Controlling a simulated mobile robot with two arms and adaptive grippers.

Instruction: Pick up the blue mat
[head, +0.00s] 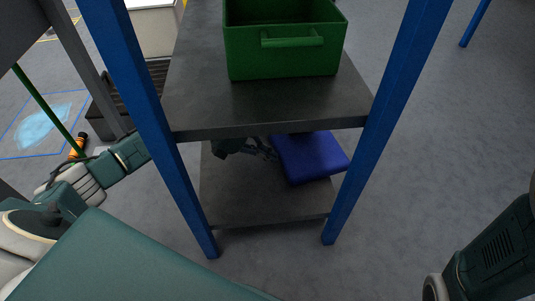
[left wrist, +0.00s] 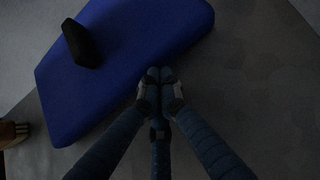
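The blue mat (head: 308,156) is a thick blue slab on the lower shelf (head: 265,205), partly hidden under the upper shelf. It fills the upper left of the left wrist view (left wrist: 130,60), with a small black block (left wrist: 82,42) on it. My left gripper (head: 268,152) reaches in from the left under the upper shelf, beside the mat. In the left wrist view its fingertips (left wrist: 160,75) are together at the mat's edge, with nothing visible between them. I cannot tell whether they touch the mat. My right arm shows at the lower right; its fingers are not visible.
A green bin (head: 285,50) stands on the dark upper shelf (head: 265,105). Blue posts (head: 385,115) stand on both sides of the shelves. A brown object (left wrist: 14,133) shows at the left wrist view's left edge. The grey floor on the right is clear.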

